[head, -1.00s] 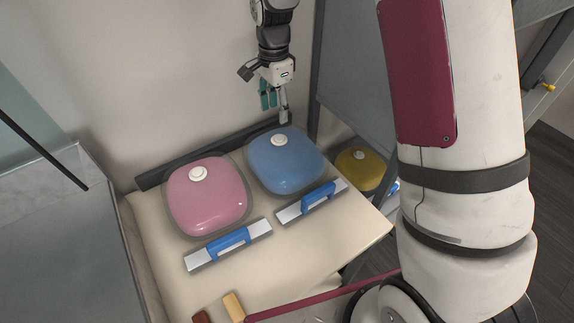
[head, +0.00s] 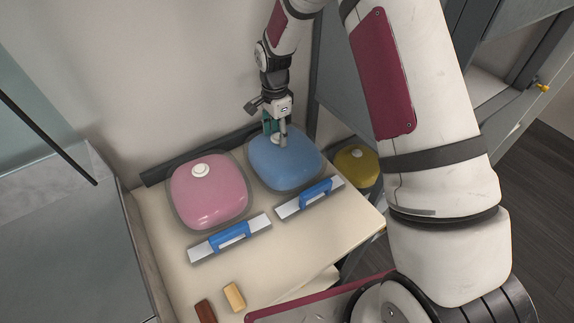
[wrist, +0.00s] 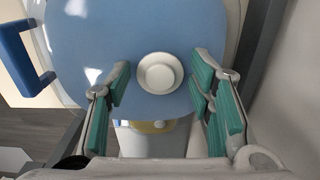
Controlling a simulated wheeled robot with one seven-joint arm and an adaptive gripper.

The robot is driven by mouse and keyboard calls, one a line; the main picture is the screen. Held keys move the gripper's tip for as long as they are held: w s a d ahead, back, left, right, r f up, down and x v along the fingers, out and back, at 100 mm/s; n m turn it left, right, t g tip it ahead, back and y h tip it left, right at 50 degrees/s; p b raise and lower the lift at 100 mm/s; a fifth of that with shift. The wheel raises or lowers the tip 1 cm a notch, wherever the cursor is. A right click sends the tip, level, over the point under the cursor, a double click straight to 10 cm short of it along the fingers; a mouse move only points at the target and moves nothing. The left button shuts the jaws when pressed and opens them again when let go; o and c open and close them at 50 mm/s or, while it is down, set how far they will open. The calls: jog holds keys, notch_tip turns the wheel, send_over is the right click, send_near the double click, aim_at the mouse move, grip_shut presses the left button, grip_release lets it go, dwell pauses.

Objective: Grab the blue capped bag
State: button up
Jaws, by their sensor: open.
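The blue bag (head: 290,168) with a round white cap lies on the cream table top, right of the pink bag. Its white cap (wrist: 160,72) shows in the wrist view, ahead of and between my fingers. My gripper (head: 277,132) is open, directly over the cap end of the blue bag. In the wrist view my gripper's teal finger pads (wrist: 160,95) stand apart on either side of the cap, with nothing held between them. The fingers partly hide the cap in the head view, and I cannot tell whether they touch the bag.
A pink bag (head: 208,192) with a white cap lies to the left. A yellow bag (head: 356,166) is lower, beyond the table's right edge. A wall stands close behind.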

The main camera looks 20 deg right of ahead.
grip_shut()
